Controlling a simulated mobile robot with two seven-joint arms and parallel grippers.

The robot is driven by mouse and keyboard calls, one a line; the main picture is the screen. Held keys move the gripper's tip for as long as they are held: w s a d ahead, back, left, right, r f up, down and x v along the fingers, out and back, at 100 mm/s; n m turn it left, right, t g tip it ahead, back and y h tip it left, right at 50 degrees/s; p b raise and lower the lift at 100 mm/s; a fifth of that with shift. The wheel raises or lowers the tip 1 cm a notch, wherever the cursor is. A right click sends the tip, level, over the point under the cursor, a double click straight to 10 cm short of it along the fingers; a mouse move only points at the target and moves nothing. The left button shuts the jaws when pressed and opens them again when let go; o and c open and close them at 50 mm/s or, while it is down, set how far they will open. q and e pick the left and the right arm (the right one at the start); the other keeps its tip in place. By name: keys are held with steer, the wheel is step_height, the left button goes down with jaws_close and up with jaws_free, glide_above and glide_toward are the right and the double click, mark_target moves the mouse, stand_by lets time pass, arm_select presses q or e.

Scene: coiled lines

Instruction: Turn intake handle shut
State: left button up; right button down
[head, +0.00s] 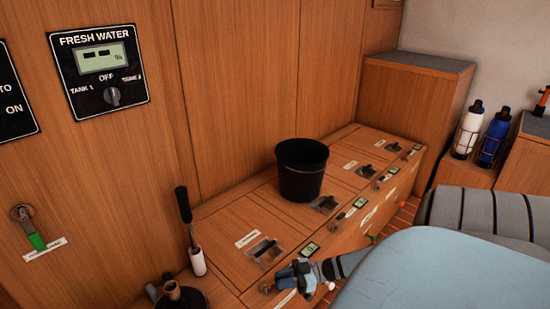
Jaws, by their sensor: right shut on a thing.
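My right gripper (290,281) reaches in from the right to the front edge of the wooden locker bench. It is shut on a small handle there, mostly hidden by the fingers. A round metal fitting (266,288) shows just left of the fingers. I cannot read a label that names this handle as the intake. Another handle, with a green grip (37,241), hangs on the wall panel at the left, slanting down to the right. My left gripper is not in view.
A black bucket (302,172) stands on the bench (225,225). A black-topped lever (184,212) rises at the bench's left end. More small fittings line the bench front. A fresh water panel (98,70) is on the wall. Bottles (467,129) stand at the right.

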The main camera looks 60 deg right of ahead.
steer(key=shift+d, duration=0.1)
steer(key=shift+n+g+y, duration=0.3)
steer(key=c, duration=1.1)
jaws_free()
steer(key=shift+c, duration=0.2)
steer(key=shift+o, duration=0.7)
steer(key=shift+w, duration=0.1)
